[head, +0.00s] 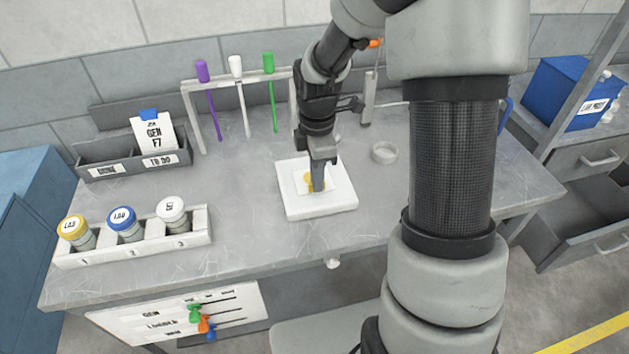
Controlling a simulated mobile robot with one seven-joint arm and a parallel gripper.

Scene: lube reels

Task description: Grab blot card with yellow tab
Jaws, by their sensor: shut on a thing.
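The blot card (305,174) is a white card with a yellow part, and it lies on a white square block (340,203) in the middle of the grey table. My gripper (318,187) points down over the card, its fingertips at the yellow part. It is shut on the card, which still appears to lie flat against the block. The fingers hide part of the yellow area, so I cannot tell exactly how much of it is tab.
A grey two-part bin (100,170) holds a blue-tabbed card. A rack (190,110) carries purple, white and green sticks. A white tray (140,248) holds three capped jars at the front left. A small round dish (384,152) stands right of my gripper.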

